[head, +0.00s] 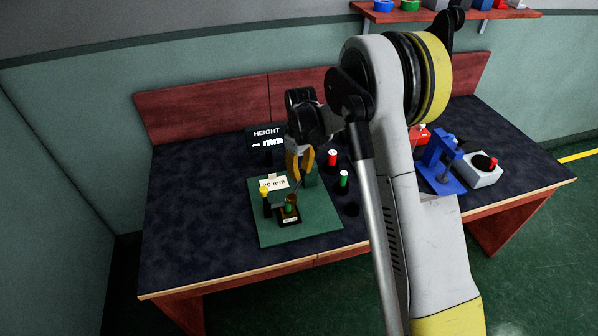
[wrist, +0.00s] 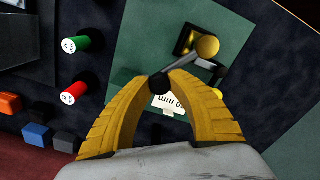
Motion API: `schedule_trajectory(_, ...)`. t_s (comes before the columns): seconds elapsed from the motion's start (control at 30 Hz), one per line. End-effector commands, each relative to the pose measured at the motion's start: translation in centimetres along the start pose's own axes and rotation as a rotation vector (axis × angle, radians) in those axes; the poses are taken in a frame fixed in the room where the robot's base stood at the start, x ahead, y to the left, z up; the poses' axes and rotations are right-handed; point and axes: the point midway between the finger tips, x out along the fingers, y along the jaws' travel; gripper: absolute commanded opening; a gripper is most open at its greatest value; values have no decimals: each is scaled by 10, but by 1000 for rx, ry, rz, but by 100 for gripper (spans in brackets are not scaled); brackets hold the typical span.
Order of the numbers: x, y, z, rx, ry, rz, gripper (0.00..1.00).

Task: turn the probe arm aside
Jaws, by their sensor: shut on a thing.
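The probe arm (wrist: 187,70) is a thin grey bar with a black knob (wrist: 158,84) at one end, beside a yellow-topped post (wrist: 208,46). In the head view my gripper (head: 300,168) points down over the green mat (head: 317,221). A dark base (head: 289,218) with a green piece stands on the mat; my fingers and the bar partly cover this area.
A "20 mm" card (head: 273,183) stands on the mat. Red (head: 332,158) and green (head: 343,179) cylinders stand to its right. A black HEIGHT display (head: 265,139) is behind. A blue fixture (head: 439,165) and a grey box with a red button (head: 482,169) are further right. The table's left is clear.

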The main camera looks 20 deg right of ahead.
Motion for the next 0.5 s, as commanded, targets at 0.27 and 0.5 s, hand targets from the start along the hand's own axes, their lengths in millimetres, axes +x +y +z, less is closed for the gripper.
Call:
schedule_trajectory(0.27, 0, 9, 16, -193, 0, 0, 0)
schedule_trajectory(0.5, 0, 20, 30, -386, 0, 0, 0)
